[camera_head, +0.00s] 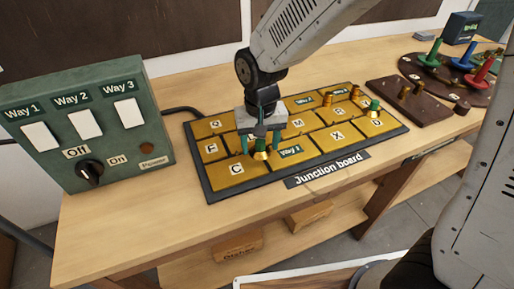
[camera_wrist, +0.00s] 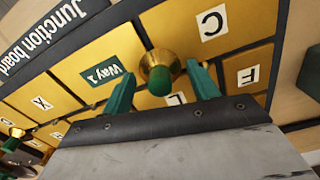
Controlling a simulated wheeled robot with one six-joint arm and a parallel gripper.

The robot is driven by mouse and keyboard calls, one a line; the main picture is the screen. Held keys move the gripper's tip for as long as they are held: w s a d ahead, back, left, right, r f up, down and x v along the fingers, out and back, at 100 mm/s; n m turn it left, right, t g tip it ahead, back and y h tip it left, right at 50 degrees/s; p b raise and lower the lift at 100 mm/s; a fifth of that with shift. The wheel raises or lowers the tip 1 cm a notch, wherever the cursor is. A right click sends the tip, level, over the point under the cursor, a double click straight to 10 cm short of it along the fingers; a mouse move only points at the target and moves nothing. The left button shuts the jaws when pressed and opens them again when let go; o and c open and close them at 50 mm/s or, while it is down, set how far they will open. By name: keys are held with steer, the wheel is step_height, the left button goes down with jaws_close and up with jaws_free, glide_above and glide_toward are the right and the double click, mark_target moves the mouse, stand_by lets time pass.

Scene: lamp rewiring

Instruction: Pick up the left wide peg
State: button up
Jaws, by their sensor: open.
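A wide gold peg with a green top (camera_head: 260,154) stands on the junction board (camera_head: 252,187), close to the tile marked C. It also shows in the wrist view (camera_wrist: 159,73). My gripper (camera_head: 261,146) is open above the board, with its two green fingers on either side of this peg. In the wrist view the fingers (camera_wrist: 161,70) show gaps to the peg on both sides. A similar gold and green peg (camera_head: 374,107) stands near the board's right end. Smaller gold pegs (camera_head: 327,98) stand near the back right.
A green switch box (camera_head: 150,135) with a knob stands at the left of the bench. A brown block with gold pegs (camera_head: 408,107) and a round dark stand with coloured pegs (camera_head: 420,72) are at the right. The bench front left (camera_head: 120,225) is clear.

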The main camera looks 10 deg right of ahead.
steer(key=shift+f, duration=0.1)
steer(key=c, duration=1.1)
